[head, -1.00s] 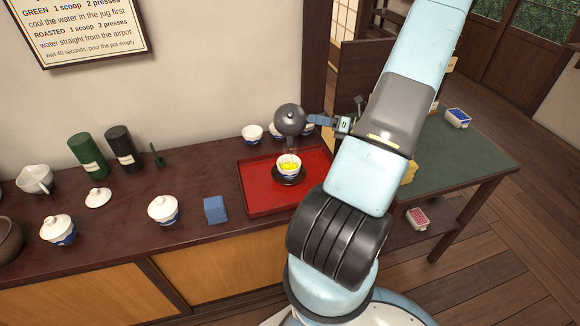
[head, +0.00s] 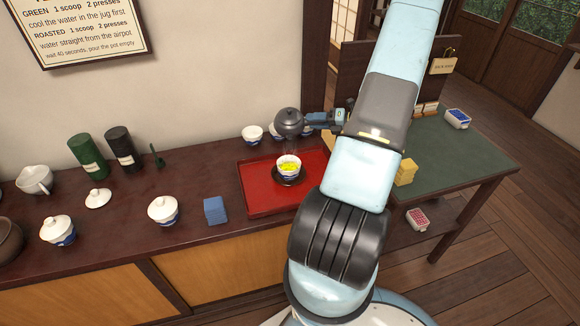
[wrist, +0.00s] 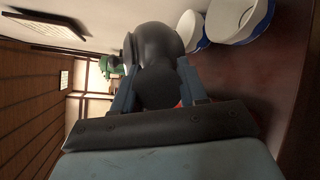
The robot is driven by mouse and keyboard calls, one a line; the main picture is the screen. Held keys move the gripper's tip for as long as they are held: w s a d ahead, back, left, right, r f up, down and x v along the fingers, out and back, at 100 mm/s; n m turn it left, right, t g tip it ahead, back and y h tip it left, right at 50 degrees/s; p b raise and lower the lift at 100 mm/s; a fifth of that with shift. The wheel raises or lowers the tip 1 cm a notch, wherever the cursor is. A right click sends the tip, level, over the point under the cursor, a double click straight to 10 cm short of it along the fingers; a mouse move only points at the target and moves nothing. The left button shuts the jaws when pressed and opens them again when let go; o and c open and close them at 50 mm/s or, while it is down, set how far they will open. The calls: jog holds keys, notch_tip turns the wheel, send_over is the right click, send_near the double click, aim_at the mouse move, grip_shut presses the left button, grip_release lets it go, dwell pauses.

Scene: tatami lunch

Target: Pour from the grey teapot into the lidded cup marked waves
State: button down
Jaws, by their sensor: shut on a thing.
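The grey teapot (head: 289,122) is held in the air above the red tray, by my gripper (head: 318,121), which is shut on its side handle. In the wrist view the teapot (wrist: 158,55) sits between my two fingers (wrist: 160,95). In the head view it looks about upright. An open cup (head: 289,166) with yellow-green liquid stands on a dark saucer (head: 290,180) on the red tray (head: 262,205), below the teapot. Two lidded cups (head: 163,210) (head: 58,230) stand on the counter to the left. I cannot make out a wave mark on any cup.
A loose white lid (head: 98,198), a blue cloth (head: 215,210), a white jug (head: 36,179), and green (head: 88,156) and black (head: 122,148) canisters are on the counter. Cups (head: 252,134) stand behind the tray. A green-topped table (head: 460,160) is at right.

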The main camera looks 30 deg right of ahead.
jog(key=shift+w+f, duration=0.1)
jog(key=shift+w, duration=0.05)
jog(key=shift+w+d+r, duration=0.1)
jog(key=shift+r, duration=0.1)
jog(key=shift+m+g, duration=0.6)
jog(key=shift+m, duration=0.3)
jog(key=shift+w+d+r+b, duration=0.15)
jog(key=shift+r+b, duration=0.3)
jog(key=shift+r, duration=1.3)
jog(key=shift+w+d+r+b, duration=0.1)
jog(key=shift+w+r+b, duration=0.25)
jog(key=shift+r, duration=1.35)
jog(key=shift+s, duration=0.1)
